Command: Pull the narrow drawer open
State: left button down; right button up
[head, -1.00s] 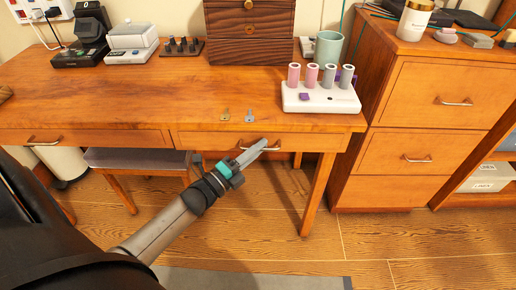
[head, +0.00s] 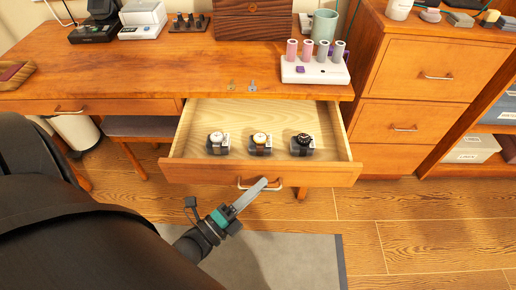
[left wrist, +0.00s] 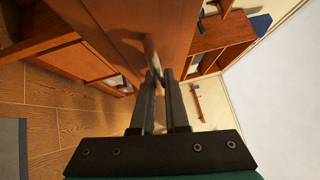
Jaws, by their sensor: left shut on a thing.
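The narrow drawer (head: 210,172) under the desk's right half is pulled far out in the head view. Three watches on dark stands sit in a row inside it. My left gripper (head: 261,186) is at the drawer's metal handle (head: 245,184), shut on it. In the left wrist view, my left gripper's fingers (left wrist: 160,82) close around the handle bar (left wrist: 151,52), in front of the wooden drawer front (left wrist: 125,25). My right gripper is in neither view now.
The desk top (head: 150,75) holds two small keys and a white stand (head: 313,72) with pink and grey rolls. A wooden cabinet (head: 415,85) stands to the right. A stool (head: 140,127) is under the desk. The floor at right front is clear.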

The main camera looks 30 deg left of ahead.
pick_arm(q)
jog(key=s+d, duration=0.3)
jog(key=s, duration=0.2)
jog(key=shift+s+d+p, duration=0.15)
jog(key=shift+s+p, duration=0.1)
jog(key=shift+p, duration=0.2)
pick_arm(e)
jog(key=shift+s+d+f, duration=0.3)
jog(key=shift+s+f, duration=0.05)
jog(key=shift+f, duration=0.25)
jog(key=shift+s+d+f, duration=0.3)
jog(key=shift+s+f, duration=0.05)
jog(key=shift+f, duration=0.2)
pick_arm(q)
jog(key=c, duration=0.9)
grip_release()
jog(key=v, duration=1.5)
jog(key=shift+s, duration=0.1)
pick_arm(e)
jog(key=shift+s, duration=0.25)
